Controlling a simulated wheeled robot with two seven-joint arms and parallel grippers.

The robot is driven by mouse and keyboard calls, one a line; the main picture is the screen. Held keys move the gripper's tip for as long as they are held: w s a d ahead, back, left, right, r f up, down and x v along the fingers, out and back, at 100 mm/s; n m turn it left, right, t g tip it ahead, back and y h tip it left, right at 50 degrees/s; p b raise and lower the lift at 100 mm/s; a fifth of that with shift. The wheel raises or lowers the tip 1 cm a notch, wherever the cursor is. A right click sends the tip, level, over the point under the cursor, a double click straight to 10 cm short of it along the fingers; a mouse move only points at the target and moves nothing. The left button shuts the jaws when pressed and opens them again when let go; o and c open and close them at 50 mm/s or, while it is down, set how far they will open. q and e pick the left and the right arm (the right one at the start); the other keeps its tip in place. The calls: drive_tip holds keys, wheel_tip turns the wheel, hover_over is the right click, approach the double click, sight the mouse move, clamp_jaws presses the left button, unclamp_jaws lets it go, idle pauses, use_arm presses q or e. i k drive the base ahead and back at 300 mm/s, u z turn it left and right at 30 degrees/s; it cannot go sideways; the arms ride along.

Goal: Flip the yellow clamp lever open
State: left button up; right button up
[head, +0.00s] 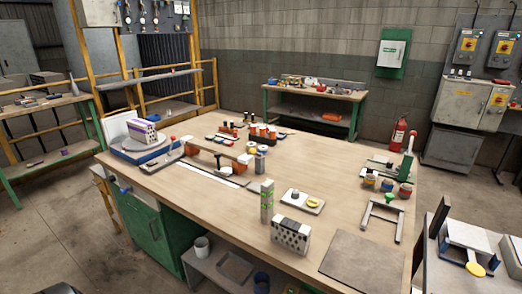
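A small yellow piece (313,202) lies low on a pale plate (302,207) on the workbench, beside a small white and dark knob-like part (295,194). A larger yellow rounded piece (475,268) shows at the right edge, on a white and blue fixture (470,240). I cannot tell which of the two is the clamp lever, or its exact position, at this size. Neither of my grippers is in view.
Bare wood lies around the plate.

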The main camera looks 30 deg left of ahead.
sight(252, 151)
drive_tip(key=u, duration=0.55)
drive_tip(key=k, duration=0.65)
drive_tip(key=u, duration=1.15)
drive_tip(key=i, duration=1.5)
drive_tip(key=z, duration=0.6)
